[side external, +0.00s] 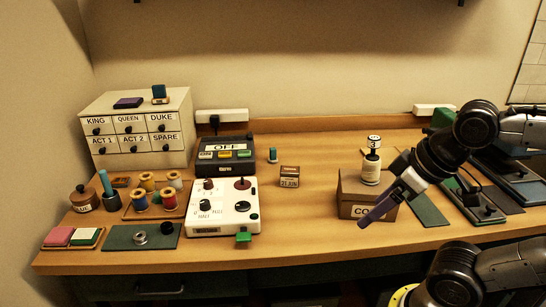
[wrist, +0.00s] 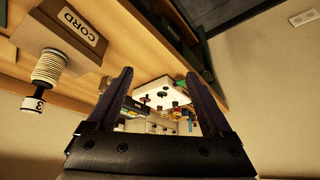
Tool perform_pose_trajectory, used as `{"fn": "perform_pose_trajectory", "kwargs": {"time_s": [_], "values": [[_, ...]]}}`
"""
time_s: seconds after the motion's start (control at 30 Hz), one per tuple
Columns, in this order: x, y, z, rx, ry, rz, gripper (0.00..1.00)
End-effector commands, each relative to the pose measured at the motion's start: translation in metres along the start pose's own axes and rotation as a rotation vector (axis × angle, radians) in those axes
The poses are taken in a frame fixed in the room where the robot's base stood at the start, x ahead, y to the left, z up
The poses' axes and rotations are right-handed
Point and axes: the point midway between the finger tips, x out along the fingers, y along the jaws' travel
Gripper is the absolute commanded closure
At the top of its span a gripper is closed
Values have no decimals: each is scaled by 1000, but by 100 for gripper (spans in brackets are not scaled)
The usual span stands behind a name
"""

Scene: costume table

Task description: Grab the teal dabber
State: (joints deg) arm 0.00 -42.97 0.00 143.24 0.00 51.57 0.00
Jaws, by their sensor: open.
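A teal dabber-like piece (side external: 107,188) with a slim upright handle and a wider foot stands at the far left of the table, between the glue pot and the spool tray. A smaller teal upright piece (side external: 273,155) stands at the back middle; I cannot tell what it is. My gripper (side external: 366,220) has dark purple fingers and hangs in front of the cord box (side external: 352,190), far right of both teal pieces. In the wrist view its fingers (wrist: 159,76) are apart, with nothing held between them.
A white control panel (side external: 223,219), a dark OFF box (side external: 226,168) and a spool tray (side external: 150,212) fill the left half. The glue pot (side external: 84,199) is beside the dabber. A label block (side external: 289,176) stands mid-table.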

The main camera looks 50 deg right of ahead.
Motion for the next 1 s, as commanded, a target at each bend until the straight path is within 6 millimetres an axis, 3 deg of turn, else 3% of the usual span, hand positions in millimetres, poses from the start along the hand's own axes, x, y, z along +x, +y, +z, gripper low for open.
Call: {"fn": "perform_pose_trajectory", "kwargs": {"time_s": [0.33, 0.47, 0.8, 0.87, 1.0], "values": [[0, 0, 0, 0, 0, 0, 15], [0, 0, 0, 0, 0, 0, 38], [0, 0, 1, 22, -3, 1, 38], [-8, 1, -10, 43, 23, 4, 38], [-32, 4, -52, 85, 89, 13, 38]]}}
